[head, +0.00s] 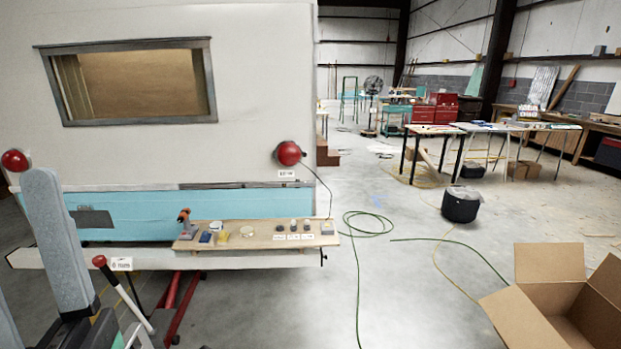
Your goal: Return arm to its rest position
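A wooden board (262,240) lies on the camper's rear ledge.
The white-and-blue camper (150,204) fills the left side. A red-topped lever (118,284) stands at lower left. An open cardboard box (545,290) is at lower right. A black bucket (461,204) and green hose (358,270) lie on the otherwise mostly open floor.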

